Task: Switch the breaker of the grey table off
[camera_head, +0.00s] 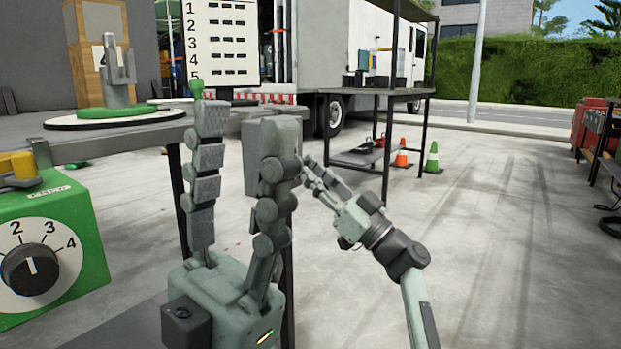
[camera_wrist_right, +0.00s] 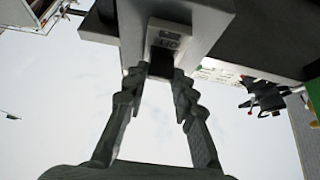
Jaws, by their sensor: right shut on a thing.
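The grey table (camera_head: 120,146) stands at the left in the head view. A grey box (camera_head: 250,165) hangs at its right end, partly hidden behind my left gripper. In the right wrist view, the breaker (camera_wrist_right: 168,38) shows a pale labelled face and a dark part below it. The label seems to read OFF, upside down. My right gripper (camera_wrist_right: 159,76) has its fingertips closed in on the breaker's dark part. In the head view, my right gripper (camera_head: 313,172) is beside the grey box. My left gripper (camera_head: 243,125) is upright, with its fingers apart and nothing between them.
A green box with a numbered dial (camera_head: 45,255) is at the left. A green-based stand (camera_head: 118,112) is on the table. Another table (camera_head: 400,93) stands near the truck (camera_head: 315,45), beside cones (camera_head: 432,157).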

